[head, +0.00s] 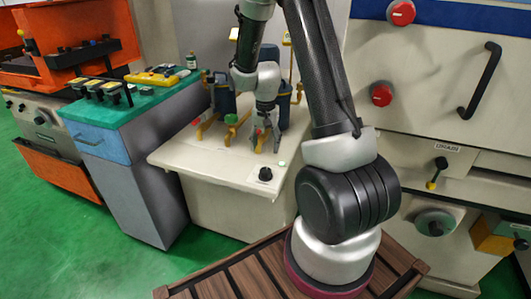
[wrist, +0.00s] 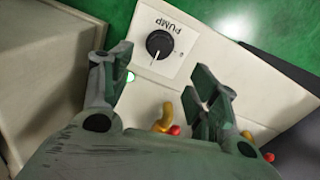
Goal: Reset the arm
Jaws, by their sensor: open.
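My gripper (head: 268,140) hangs over the cream-topped pump unit (head: 190,157), fingers pointing down. In the wrist view my gripper (wrist: 165,78) has its two fingers spread apart, with nothing between them. The black PUMP knob (wrist: 159,44) lies beyond the fingertips on a white label. In the head view the knob (head: 265,174) is at the front edge of the unit, below and in front of my gripper, apart from it. A small lit green lamp (head: 282,163) is beside it. My arm reaches down from the top of the head view, bent at the elbow.
Yellow levers (head: 204,128) and dark canisters (head: 224,98) stand close around my gripper. A teal-topped cabinet (head: 130,113) with a yellow tool (head: 157,77) is at left, beyond it an orange machine (head: 90,60). A large cream machine (head: 440,80) with red knobs is at right.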

